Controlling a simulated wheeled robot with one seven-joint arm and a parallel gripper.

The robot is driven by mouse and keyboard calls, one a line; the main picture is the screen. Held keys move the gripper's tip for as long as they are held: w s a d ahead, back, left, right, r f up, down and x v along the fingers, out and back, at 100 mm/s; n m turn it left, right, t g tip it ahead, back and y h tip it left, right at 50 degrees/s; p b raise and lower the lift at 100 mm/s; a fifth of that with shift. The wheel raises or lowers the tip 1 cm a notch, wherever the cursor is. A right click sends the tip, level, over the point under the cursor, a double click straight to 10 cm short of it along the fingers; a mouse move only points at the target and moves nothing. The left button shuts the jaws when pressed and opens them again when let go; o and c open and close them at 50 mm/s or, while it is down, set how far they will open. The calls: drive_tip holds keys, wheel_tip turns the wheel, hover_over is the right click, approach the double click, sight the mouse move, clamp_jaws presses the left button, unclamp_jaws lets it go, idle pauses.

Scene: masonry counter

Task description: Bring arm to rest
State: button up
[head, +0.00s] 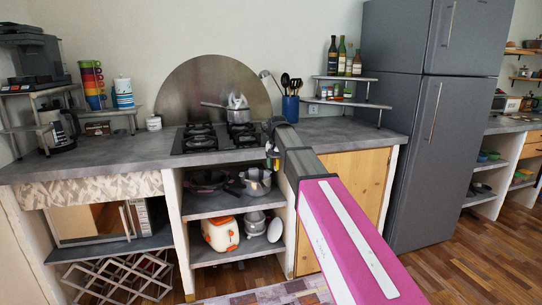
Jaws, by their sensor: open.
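My arm, pink with a white stripe, reaches from the lower right of the head view up toward the counter. My gripper (272,152) is at its far end, in front of the counter's front edge, just right of the stove. It is small in the picture and partly hidden by the wrist. It is open, and I see nothing held in it.
The grey counter (335,136) bears a gas stove (215,138) with a pan (228,106), a blue utensil holder (291,108) and a bottle shelf (345,103). Open shelves below hold pots and an orange-white cooker (220,233). A grey fridge (418,130) stands right. The wooden floor (460,260) is clear at lower right.

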drive_tip(key=s+d+f, duration=0.5)
drive_tip(key=s+f, duration=0.4)
drive_tip(key=f, duration=0.1)
drive_tip(key=s+d+f, duration=0.6)
drive_tip(key=s+f, duration=0.4)
drive_tip(key=s+d+f+n, duration=0.1)
drive_tip(key=s+d+f, duration=0.4)
drive_tip(key=s+f, duration=0.5)
drive_tip(key=shift+d+f, duration=0.15)
drive_tip(key=shift+f, duration=0.05)
